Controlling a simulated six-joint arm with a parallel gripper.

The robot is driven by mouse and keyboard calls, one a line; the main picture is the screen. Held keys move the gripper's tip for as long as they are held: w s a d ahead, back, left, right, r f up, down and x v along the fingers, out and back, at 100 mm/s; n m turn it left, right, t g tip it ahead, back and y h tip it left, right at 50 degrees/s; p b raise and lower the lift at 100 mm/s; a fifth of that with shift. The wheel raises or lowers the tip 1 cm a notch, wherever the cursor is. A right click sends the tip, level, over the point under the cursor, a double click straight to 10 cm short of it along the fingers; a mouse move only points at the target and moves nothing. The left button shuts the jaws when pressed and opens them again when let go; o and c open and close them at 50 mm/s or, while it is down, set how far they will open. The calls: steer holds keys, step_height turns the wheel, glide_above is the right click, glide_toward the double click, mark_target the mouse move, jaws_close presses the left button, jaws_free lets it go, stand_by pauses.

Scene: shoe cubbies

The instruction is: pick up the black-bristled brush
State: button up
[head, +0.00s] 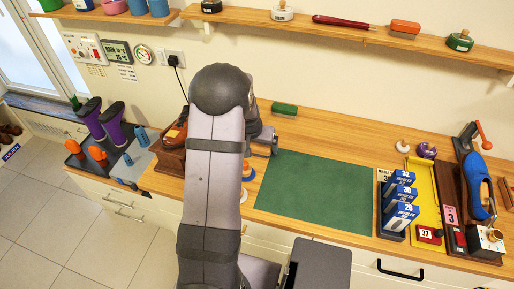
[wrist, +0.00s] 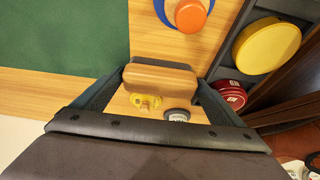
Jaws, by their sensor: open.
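A block-shaped brush with a light wooden back (wrist: 160,78) lies on the wooden counter in the wrist view. A darker edge shows along its side; its bristles are mostly hidden, so I cannot tell their colour for certain. My gripper (wrist: 162,82) is open, with one dark finger at each end of the brush. The brush lies between the fingers, and I cannot tell whether they touch it. In the head view my arm hides this brush, and my gripper (head: 264,141) shows only in part beside the arm.
A yellow item (wrist: 146,101) and a small round tin (wrist: 177,114) lie close to the brush. A green mat (head: 315,190) is on its left in the wrist view. An orange knob (wrist: 190,14), yellow disc (wrist: 267,46) and red tin (wrist: 230,93) are around it.

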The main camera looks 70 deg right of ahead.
mark_target(257, 145)
steer(key=c, duration=0.8)
steer(key=shift+c, duration=0.2)
steer(key=shift+r, duration=0.15)
step_height(257, 145, up, 10)
steer(key=shift+f+b, duration=0.1)
steer(key=shift+b, duration=0.9)
